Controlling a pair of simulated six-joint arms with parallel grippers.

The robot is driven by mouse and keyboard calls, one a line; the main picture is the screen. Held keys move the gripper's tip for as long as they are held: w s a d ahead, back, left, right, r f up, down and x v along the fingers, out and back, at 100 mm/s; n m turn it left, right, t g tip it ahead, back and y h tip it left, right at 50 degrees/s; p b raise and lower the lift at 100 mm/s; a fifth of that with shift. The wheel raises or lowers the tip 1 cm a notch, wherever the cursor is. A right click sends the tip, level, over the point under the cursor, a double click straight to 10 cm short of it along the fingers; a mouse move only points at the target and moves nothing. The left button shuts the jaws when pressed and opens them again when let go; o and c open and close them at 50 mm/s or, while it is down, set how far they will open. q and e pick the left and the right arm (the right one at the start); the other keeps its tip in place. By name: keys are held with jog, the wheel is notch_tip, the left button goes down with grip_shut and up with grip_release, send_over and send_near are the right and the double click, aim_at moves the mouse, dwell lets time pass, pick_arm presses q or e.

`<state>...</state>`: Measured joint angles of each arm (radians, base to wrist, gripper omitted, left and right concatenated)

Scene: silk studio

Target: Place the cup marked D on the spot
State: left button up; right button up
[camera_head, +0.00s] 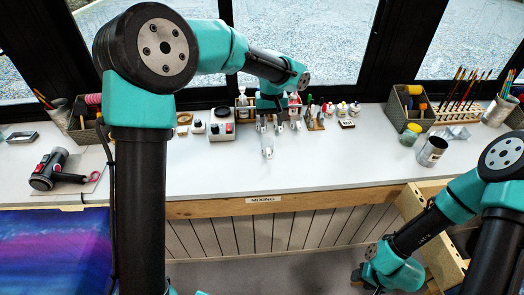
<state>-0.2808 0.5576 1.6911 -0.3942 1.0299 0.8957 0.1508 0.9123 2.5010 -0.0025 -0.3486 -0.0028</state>
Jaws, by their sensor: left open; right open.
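My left gripper (268,141) is open and points down over the white table, in front of the row of small things at the back. No letter D can be read on any vessel at this size, so I cannot tell which one is the marked cup. A grey metal can-like cup (432,152) stands at the right of the table. Small white pots (198,127) stand left of my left gripper. No spot can be made out for certain. My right gripper (364,277) is low by the bottom edge, below the table top, and partly hidden.
The white table (330,164) is clear across its front middle, above a MIXING label (263,199). A hand-held tool (50,172) lies at left. A grey bin (408,106) and brush rack (455,114) stand at right. My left arm hides part of the table.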

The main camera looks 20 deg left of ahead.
aim_at(269, 152)
pick_arm(q)
jog(key=shift+f, duration=0.1)
notch_tip(269, 152, down, 12)
jog(key=shift+f, duration=0.1)
dwell(0.4)
jog(key=shift+s+a+f, duration=0.1)
jog(key=shift+f, duration=1.2)
jog(key=shift+s+a+f, duration=0.1)
jog(key=shift+f, duration=1.15)
jog(key=shift+c, duration=0.3)
grip_shut()
